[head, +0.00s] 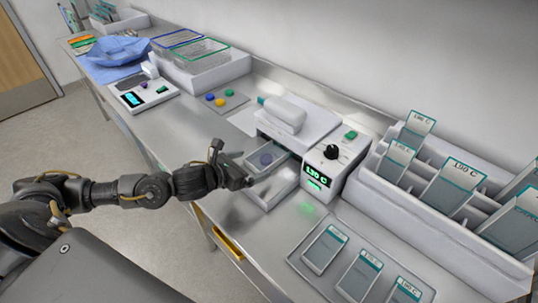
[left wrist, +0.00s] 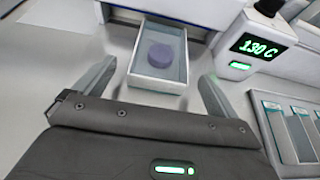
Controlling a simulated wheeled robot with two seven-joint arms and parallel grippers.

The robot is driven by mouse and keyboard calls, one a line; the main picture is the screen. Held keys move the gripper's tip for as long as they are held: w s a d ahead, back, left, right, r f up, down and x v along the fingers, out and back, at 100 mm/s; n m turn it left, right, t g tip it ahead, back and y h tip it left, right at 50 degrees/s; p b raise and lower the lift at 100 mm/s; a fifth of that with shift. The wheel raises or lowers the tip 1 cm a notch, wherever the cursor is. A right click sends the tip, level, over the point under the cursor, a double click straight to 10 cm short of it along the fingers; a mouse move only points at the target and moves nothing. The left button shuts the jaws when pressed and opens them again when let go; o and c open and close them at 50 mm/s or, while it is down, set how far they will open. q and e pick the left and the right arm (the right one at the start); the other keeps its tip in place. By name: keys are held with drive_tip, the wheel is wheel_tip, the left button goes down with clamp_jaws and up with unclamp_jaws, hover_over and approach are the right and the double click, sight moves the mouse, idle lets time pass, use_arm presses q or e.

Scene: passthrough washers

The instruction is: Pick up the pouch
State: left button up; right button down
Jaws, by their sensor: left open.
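A clear pouch (head: 262,160) with a purple disc showing in it lies in the open white drawer (head: 277,190) of the sealing machine. The left wrist view shows the pouch (left wrist: 165,68) flat inside the drawer, whose pale front wall (left wrist: 155,86) faces me. My left gripper (head: 250,181) is at the drawer's front left. Its fingers (left wrist: 158,75) are spread apart on either side of the drawer front, with nothing seen held between them. I cannot tell whether they touch the drawer. My right gripper is out of view.
The machine's control box (head: 327,168) reads 130 C beside the drawer. A tray (head: 348,228) with several labelled pouches lies at the front right, below a white rack (head: 440,210). A scale (head: 143,94) and coloured discs (head: 220,100) lie farther left.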

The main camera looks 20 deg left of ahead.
sight(259, 161)
use_arm(q)
drive_tip(key=shift+w+d+r, duration=0.1)
drive_tip(key=shift+w, duration=0.05)
drive_tip(key=p+x, duration=0.2)
drive_tip(key=x, duration=0.2)
drive_tip(key=shift+w+p, duration=0.25)
drive_tip(key=shift+p, duration=0.15)
drive_tip(key=shift+w+d, duration=0.1)
drive_tip(key=shift+w, duration=0.05)
drive_tip(key=shift+f, duration=0.2)
drive_tip(key=shift+c, duration=0.5)
drive_tip(key=c, duration=0.9)
